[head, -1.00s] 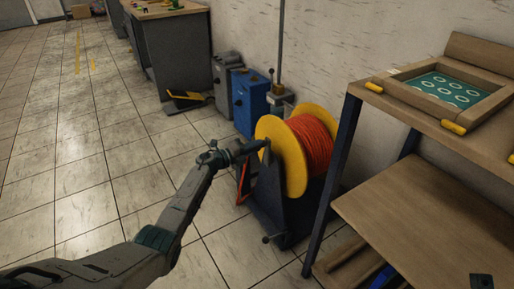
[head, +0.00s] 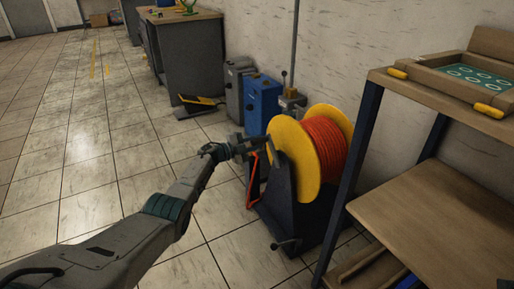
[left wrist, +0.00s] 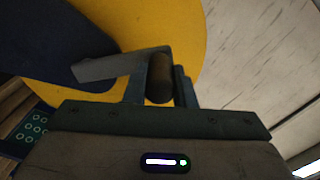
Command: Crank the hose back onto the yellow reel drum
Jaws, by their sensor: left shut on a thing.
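The yellow reel drum (head: 293,140) stands on a dark stand (head: 283,205) on the floor, with orange-red hose (head: 325,148) wound on it. A loose length of hose (head: 252,185) hangs at the stand's left side. My left gripper (head: 262,147) is at the crank on the drum's left face. In the left wrist view, the gripper (left wrist: 160,88) is shut on the brown crank handle (left wrist: 160,80), with the grey crank arm (left wrist: 105,66) running left over the yellow flange (left wrist: 145,25). My right gripper is not in view.
A wooden bench (head: 430,205) with a framed green panel (head: 478,78) stands close on the right. Blue (head: 259,105) and grey (head: 236,88) boxes stand behind the reel by the wall. The tiled floor on the left is clear.

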